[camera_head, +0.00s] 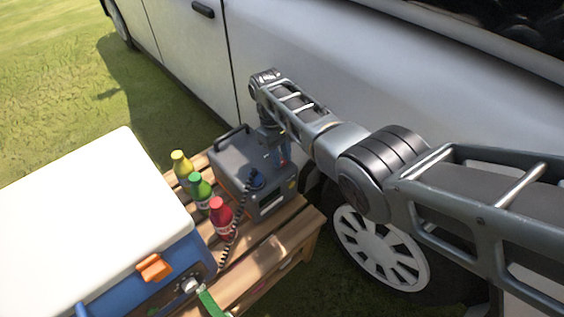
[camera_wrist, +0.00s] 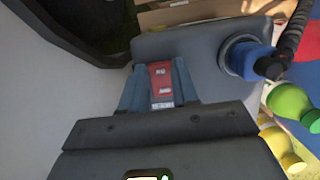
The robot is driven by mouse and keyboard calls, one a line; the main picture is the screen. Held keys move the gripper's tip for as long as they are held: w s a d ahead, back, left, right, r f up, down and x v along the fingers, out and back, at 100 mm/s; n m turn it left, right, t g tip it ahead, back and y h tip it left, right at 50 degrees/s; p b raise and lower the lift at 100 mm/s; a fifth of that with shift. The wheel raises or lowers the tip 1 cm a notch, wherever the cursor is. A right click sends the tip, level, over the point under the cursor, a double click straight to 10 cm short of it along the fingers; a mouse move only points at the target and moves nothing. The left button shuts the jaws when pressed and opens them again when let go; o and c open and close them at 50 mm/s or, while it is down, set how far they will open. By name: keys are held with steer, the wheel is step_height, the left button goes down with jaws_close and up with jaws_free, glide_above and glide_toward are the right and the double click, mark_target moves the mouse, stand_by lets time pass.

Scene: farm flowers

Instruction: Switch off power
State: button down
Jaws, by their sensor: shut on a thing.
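The grey power box (camera_head: 238,158) stands on the wooden slatted table beside the white vehicle. My gripper (camera_head: 279,150) points down at the box's right side in the head view. In the wrist view my gripper (camera_wrist: 160,90) has its two blue-grey fingers closed around a red switch (camera_wrist: 161,77) with small white markings. The switch sits on the grey box face (camera_wrist: 200,55). Which way the switch is set, I cannot tell. A blue plug (camera_head: 257,178) with a dark coiled cable is fitted in the box; it also shows in the wrist view (camera_wrist: 249,59), right of the switch.
Yellow (camera_head: 181,165), green (camera_head: 200,188) and red (camera_head: 220,214) bottles stand left of the box. A blue cooler with a white lid (camera_head: 95,215) fills the lower left. The white vehicle (camera_head: 310,60) stands close behind my arm. The table's front right corner (camera_head: 290,235) is bare.

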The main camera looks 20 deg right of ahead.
stand_by(0.3)
steer(key=c, duration=0.8)
jaws_free()
steer(key=shift+c, duration=0.2)
steer(key=shift+w+r, duration=0.1)
steer(key=p+v, duration=0.1)
steer(key=v, duration=0.6)
steer(key=shift+w+r, duration=0.15)
steer(key=shift+r, duration=0.1)
steer(key=shift+a, duration=0.1)
